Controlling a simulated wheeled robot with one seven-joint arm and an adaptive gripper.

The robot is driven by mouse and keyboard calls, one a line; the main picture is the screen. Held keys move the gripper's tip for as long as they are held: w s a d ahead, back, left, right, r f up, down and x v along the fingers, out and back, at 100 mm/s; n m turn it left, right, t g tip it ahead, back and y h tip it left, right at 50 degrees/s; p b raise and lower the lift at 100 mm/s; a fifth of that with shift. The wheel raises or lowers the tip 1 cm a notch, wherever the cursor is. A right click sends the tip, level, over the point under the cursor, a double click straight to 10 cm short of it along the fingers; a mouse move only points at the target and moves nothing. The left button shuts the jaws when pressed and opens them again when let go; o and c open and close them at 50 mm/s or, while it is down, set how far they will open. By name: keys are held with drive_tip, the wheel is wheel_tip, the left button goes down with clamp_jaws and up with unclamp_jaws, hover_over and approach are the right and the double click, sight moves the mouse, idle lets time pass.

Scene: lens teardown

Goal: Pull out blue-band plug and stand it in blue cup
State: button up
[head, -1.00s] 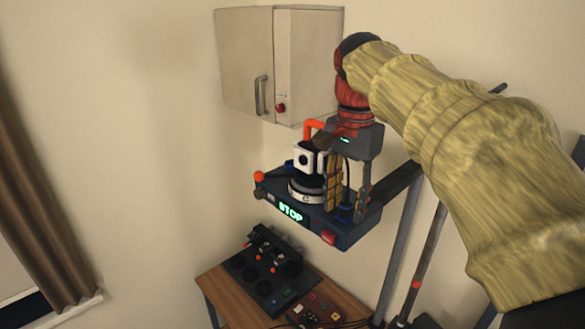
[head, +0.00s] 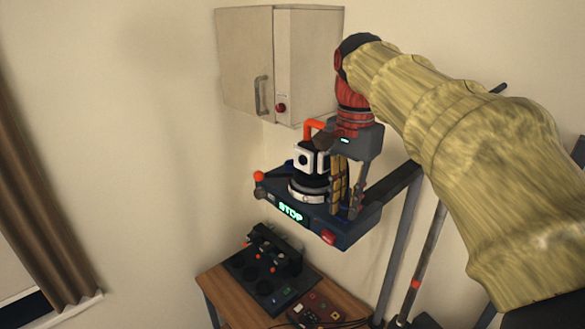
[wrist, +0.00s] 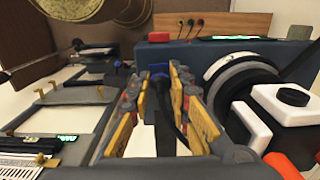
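My gripper (wrist: 159,88) has its yellow-padded fingers on either side of a dark plug with a blue part (wrist: 157,69). A dark curved lead runs from it back between the fingers. A pale gap shows beside the lead, so the fingers look part-open; contact at the tips is unclear. In the head view my gripper (head: 347,197) is over the right part of the dark lens machine (head: 322,222) and hides the plug there. A dark tray (head: 249,279) with round cups sits on the lower table. A small blue spot (head: 287,292) shows on it; which cup is blue is unclear.
A black-and-white lens unit (head: 311,165) stands close left of my gripper, with an orange bent handle (head: 312,127) behind. A wall cabinet (head: 245,62) hangs above. A button box (head: 318,311) lies on the wooden table (head: 221,299).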

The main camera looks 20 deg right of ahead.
sight(346, 202)
clamp_jaws()
drive_tip(key=shift+r, duration=0.2)
idle(0.3)
drive_tip(key=shift+r+p, duration=2.65)
drive_tip(key=shift+r, duration=0.2)
